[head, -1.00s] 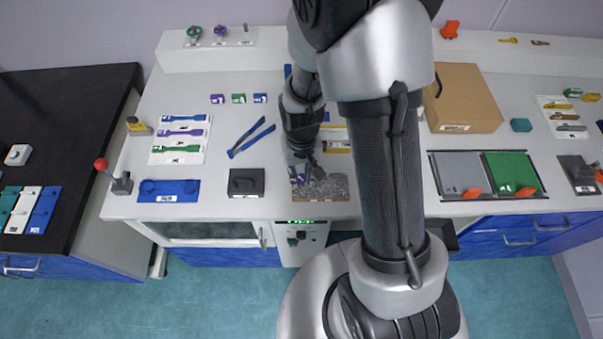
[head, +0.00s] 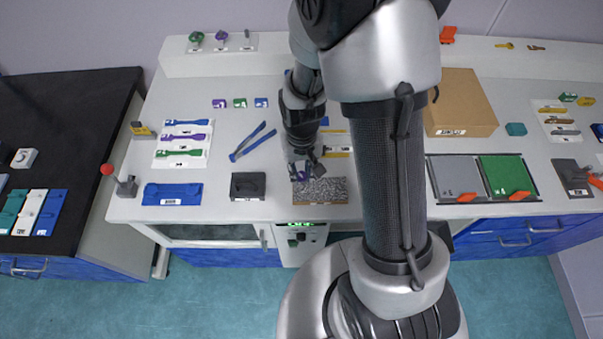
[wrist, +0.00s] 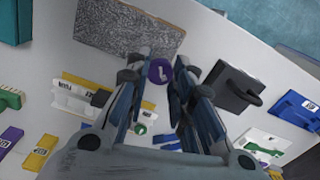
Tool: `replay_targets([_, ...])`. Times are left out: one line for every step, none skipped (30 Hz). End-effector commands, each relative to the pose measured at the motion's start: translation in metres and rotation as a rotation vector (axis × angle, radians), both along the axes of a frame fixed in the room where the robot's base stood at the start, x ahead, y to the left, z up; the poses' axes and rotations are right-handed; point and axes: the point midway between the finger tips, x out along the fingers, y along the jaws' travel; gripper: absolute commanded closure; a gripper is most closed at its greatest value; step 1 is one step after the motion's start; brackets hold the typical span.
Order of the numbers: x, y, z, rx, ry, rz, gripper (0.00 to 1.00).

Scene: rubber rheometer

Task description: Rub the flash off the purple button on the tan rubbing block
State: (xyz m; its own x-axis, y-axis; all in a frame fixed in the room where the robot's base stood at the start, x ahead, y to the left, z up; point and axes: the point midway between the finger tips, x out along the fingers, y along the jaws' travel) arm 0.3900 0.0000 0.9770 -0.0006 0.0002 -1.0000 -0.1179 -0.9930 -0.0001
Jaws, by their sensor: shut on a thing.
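The purple button (wrist: 160,71) is a small round disc with a white mark, between my fingertips in the wrist view. My gripper (wrist: 158,74) is shut on it; the fingers hide its sides. The rubbing block (wrist: 118,28) has a speckled grey top, and its tan front edge shows in the head view (head: 322,201). The button appears just off the block's edge in the wrist view. In the head view my gripper (head: 302,172) is at the block's back left corner. I cannot tell whether the button touches the block, and any flash is too small to see.
A black block with a handle (head: 247,185) stands left of the rubbing block. Blue tongs (head: 252,141) lie behind it. A tray with grey and green plates (head: 484,178) and a cardboard box (head: 460,103) are to the right. The table's front edge is close.

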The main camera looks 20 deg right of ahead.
Motion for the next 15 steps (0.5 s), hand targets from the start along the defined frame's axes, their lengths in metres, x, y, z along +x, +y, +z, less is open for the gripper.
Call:
replay_targets([0.0, 0.0, 0.0, 0.0, 0.0, 0.0, 0.93])
replay_targets([0.0, 0.0, 0.0, 0.0, 0.0, 0.0, 0.95])
replay_targets([0.0, 0.0, 0.0, 0.0, 0.0, 0.0, 0.97])
replay_targets([0.0, 0.0, 0.0, 0.0, 0.0, 0.0, 0.97])
replay_targets([0.0, 0.0, 0.0, 0.0, 0.0, 0.0, 0.97])
replay_targets([0.0, 0.0, 0.0, 0.0, 0.0, 0.0, 0.98])
replay_targets([0.0, 0.0, -0.001, 0.0, 0.0, 0.0, 0.98])
replay_targets([0.0, 0.0, -0.001, 0.0, 0.0, 0.0, 0.98])
replay_targets([0.0, 0.0, -0.002, 0.0, 0.0, 0.0, 0.98])
replay_targets([0.0, 0.0, -0.003, 0.0, 0.0, 0.0, 0.98])
replay_targets([0.0, 0.0, -0.004, 0.0, 0.0, 0.0, 0.98])
replay_targets([0.0, 0.0, -0.006, 0.0, 0.0, 0.0, 0.98])
replay_targets([0.0, 0.0, -0.007, 0.0, 0.0, 0.0, 0.98])
replay_targets([0.0, 0.0, -0.009, 0.0, 0.0, 0.0, 0.98])
replay_targets([0.0, 0.0, -0.012, 0.0, 0.0, 0.0, 0.98])
